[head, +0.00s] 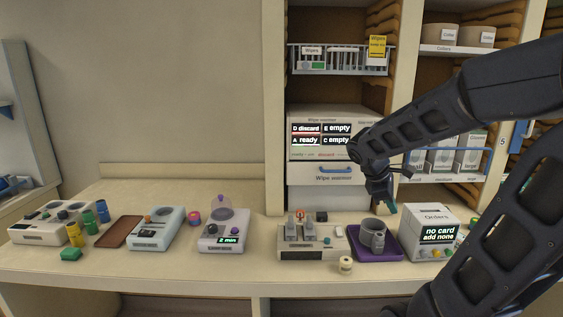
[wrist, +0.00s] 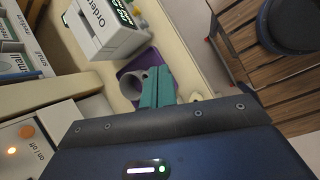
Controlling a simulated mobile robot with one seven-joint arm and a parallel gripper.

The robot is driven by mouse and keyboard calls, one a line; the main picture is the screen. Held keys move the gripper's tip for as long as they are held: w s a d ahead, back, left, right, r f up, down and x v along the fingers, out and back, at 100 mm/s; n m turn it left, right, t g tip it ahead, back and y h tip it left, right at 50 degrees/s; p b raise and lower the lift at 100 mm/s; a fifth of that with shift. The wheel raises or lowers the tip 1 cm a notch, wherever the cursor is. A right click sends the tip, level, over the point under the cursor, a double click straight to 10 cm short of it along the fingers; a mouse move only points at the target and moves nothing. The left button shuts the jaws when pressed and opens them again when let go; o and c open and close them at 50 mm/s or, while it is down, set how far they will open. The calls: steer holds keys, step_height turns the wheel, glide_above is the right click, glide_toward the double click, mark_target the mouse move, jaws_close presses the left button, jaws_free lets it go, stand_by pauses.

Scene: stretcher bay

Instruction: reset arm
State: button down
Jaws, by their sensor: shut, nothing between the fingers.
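My gripper (head: 390,208) is shut and empty. In the head view it hangs fingers-down above the purple tray at the right of the counter, apart from the grey cup. My dark arm reaches in from the right edge. In the wrist view the teal fingers of my gripper (wrist: 158,72) overlap the view of the grey cup (wrist: 131,87). The cup also shows in the head view (head: 371,226), on the purple tray (head: 364,251) with a smaller grey piece at its side.
The orders box (head: 432,215) stands right of the tray, the switch device (head: 325,255) left of it. The wipe warmer (head: 318,178) stands behind. Several devices and coloured pots line the counter further left. A small cream pot (head: 345,265) is near the front edge.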

steer(key=s+a+r+m+t+y, duration=0.3)
steer(key=s+m+y, duration=0.3)
steer(key=m, duration=0.7)
steer(key=shift+s+a+r+t, duration=0.3)
steer(key=shift+a+r, duration=0.1)
steer(key=shift+r, duration=0.3)
